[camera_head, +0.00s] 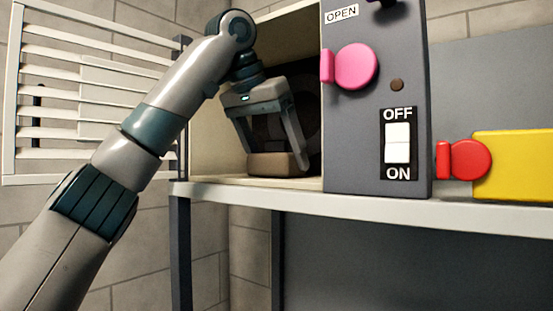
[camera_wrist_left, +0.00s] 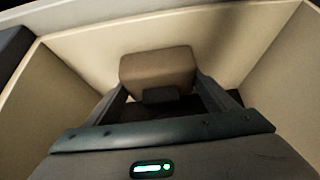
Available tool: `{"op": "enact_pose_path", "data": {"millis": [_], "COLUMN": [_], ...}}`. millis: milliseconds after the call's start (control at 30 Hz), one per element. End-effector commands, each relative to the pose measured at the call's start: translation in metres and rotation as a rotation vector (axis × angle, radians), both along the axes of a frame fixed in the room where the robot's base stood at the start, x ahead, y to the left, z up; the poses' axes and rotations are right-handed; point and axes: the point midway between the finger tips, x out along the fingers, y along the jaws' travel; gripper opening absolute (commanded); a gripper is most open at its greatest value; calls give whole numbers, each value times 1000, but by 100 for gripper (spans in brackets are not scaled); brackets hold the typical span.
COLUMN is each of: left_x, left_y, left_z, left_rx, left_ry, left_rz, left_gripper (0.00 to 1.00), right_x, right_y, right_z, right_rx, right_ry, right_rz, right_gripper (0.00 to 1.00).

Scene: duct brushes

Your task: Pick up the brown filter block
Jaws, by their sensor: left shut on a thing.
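The brown filter block (camera_head: 272,164) is inside the open cream-walled duct box, low near its front opening. In the left wrist view the block (camera_wrist_left: 158,68) shows at the far end of my left gripper's fingers. My left gripper (camera_head: 276,160) reaches into the box with its fingers pointing down, one on each side of the block, and is shut on it. Whether the block touches the box floor is hard to tell. My right gripper is not in view.
The box's cream wall (camera_head: 215,125) is close on the left. A grey panel (camera_head: 360,150) with a pink knob (camera_head: 354,67) and an OFF/ON switch (camera_head: 397,143) borders it on the right. A louvred white door (camera_head: 60,95) stands open at left. A red knob (camera_head: 470,160) is farther right.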

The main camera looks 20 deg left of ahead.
Motion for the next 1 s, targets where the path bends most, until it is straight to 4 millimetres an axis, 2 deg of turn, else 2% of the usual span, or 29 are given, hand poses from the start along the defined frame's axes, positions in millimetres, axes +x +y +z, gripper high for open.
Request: {"op": "enact_pose_path", "data": {"millis": [533, 767, 1000], "left_x": [-2, -42, -100], "left_y": [1, 17, 38], "left_z": [33, 29, 30], "left_rx": [0, 1, 1], "left_ry": [-2, -7, -7], "left_rz": [1, 2, 3], "left_gripper": [55, 55, 55], "right_x": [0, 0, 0], "right_y": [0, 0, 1], "right_z": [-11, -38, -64], "right_rx": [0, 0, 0], "right_ry": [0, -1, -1], "right_rz": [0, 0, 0], "right_gripper": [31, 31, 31]}}
